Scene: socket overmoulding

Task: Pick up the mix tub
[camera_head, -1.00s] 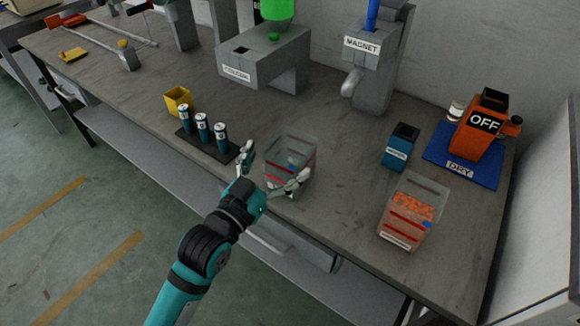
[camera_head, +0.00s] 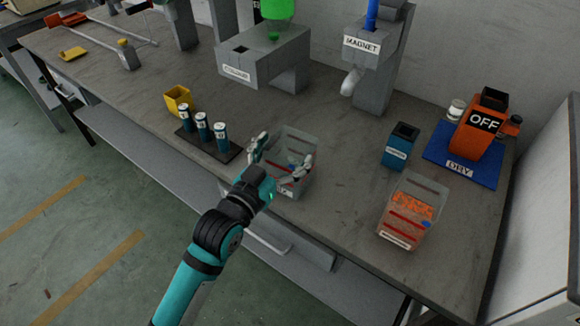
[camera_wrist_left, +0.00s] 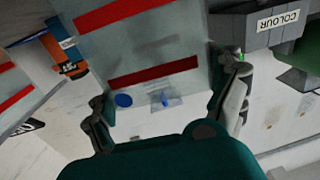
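A clear tub with red stripes (camera_head: 296,140), which I take for the mix tub, stands upright near the table's front edge in the head view. Small blue and red patches show in it. My left gripper (camera_head: 280,163) is open, one finger on each side of the tub's near part. In the left wrist view, the tub's clear wall with two red bands (camera_wrist_left: 150,45) lies between the spread fingers (camera_wrist_left: 165,105). The right finger looks very close to the wall; I cannot tell whether it touches. My right gripper is not in view.
A second clear tub with orange pellets (camera_head: 408,212) stands to the right. A blue box (camera_head: 399,147) and an orange dryer (camera_head: 480,132) are behind it. A dark rack with several cylinders (camera_head: 203,138) is close on the left. The grey table (camera_head: 330,125) is clear behind the tub.

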